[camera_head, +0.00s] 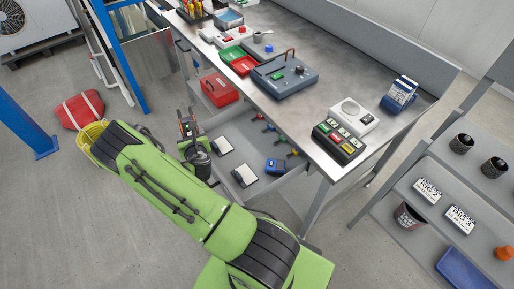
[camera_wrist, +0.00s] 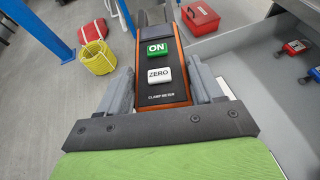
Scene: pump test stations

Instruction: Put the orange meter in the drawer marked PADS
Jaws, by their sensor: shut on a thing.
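The orange-edged clamp meter (camera_wrist: 163,75) has a dark face with a green ON button and a white ZERO button. In the wrist view my gripper (camera_wrist: 168,92) is shut on it, one finger along each side. In the head view my gripper (camera_head: 190,135) is left of the bench, above the side of a low grey open compartment; the meter is small and partly hidden there. The compartment (camera_head: 290,190) holds two white-faced dark pads (camera_head: 244,176), a blue item (camera_head: 275,166) and several coloured small parts. I cannot read a PADS mark in either view.
The steel bench (camera_head: 300,110) stands above the compartment and carries several devices. A red box (camera_head: 219,90) is under its far end. A red bag (camera_head: 80,109) and yellow coil (camera_head: 93,132) lie on the floor at left. A grey shelf rack (camera_head: 400,235) stands at right.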

